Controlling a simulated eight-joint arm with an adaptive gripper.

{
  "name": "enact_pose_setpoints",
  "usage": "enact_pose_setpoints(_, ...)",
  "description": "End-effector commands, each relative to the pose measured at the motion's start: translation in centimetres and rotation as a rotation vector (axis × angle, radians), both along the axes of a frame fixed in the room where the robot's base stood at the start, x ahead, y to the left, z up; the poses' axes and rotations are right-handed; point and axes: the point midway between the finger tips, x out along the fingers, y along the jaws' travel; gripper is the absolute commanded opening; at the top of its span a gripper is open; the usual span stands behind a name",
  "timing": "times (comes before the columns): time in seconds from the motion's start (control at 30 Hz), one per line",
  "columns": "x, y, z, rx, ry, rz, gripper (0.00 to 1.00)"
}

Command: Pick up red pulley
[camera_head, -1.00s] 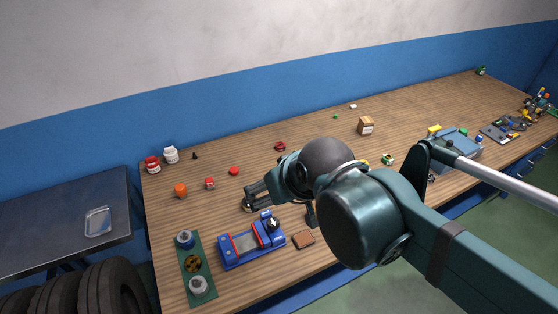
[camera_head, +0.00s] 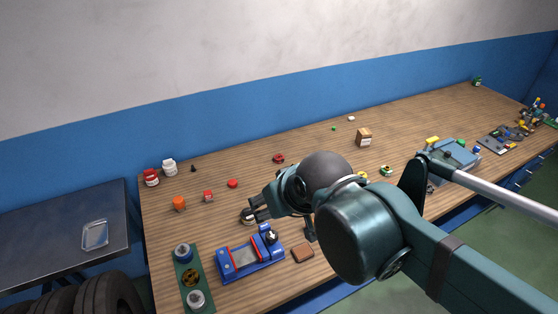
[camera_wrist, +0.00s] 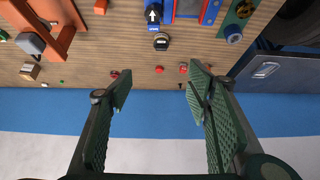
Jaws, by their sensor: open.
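A small dark red, spool-like piece (camera_head: 279,158), which looks like the red pulley, lies on the wooden table toward the wall in the head view. In the wrist view it is a small red spot (camera_wrist: 114,75) by the tip of the left finger. A brighter red round piece (camera_head: 233,183) lies nearer and to the left; it also shows in the wrist view (camera_wrist: 159,70), between the fingers. At this size I cannot be sure which is the pulley. My gripper (camera_wrist: 158,82) is open and empty, apart from both; it also shows in the head view (camera_head: 256,207).
A blue vise-like fixture (camera_head: 250,259), a brown block (camera_head: 302,253) and a green board (camera_head: 191,280) lie near the front edge. A red-and-white piece (camera_head: 208,196), an orange jar (camera_head: 179,203) and a cardboard box (camera_head: 364,137) stand around. The table toward the wall is mostly clear.

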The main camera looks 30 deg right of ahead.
Motion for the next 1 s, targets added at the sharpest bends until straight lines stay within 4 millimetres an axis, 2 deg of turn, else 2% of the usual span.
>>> enact_pose_setpoints(0.37, 0.1, 0.0, 0.1, -0.002, 0.001, 0.003, 0.49)
enact_pose_setpoints(0.53, 0.8, -0.2, 0.5, -0.017, 0.010, 0.019, 0.49)
enact_pose_setpoints(0.77, 3.1, -0.8, 1.7, -0.065, 0.040, 0.078, 0.49)
enact_pose_setpoints(1.0, 6.5, -1.7, 3.1, -0.129, 0.081, 0.161, 0.49)
